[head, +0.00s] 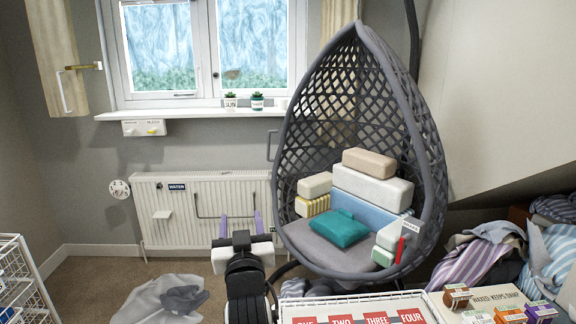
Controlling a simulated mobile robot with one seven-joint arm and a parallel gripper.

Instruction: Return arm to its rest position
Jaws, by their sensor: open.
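My gripper (240,224) is in the lower middle of the head view, at the end of my dark arm. Its two purple-tipped fingers are spread apart and point away from me toward the white radiator (160,225). I see nothing held between them. The radiator and a dark bar on it show behind the fingers. The hanging egg chair (281,170) stands just right of my gripper; I cannot tell how far apart they are.
The chair holds cushions, including a teal one (338,229). A white tray (440,312) with numbered cards is at the front. Clothes (485,260) and small boxes (457,296) lie at right. A white wire rack (22,275) stands at left.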

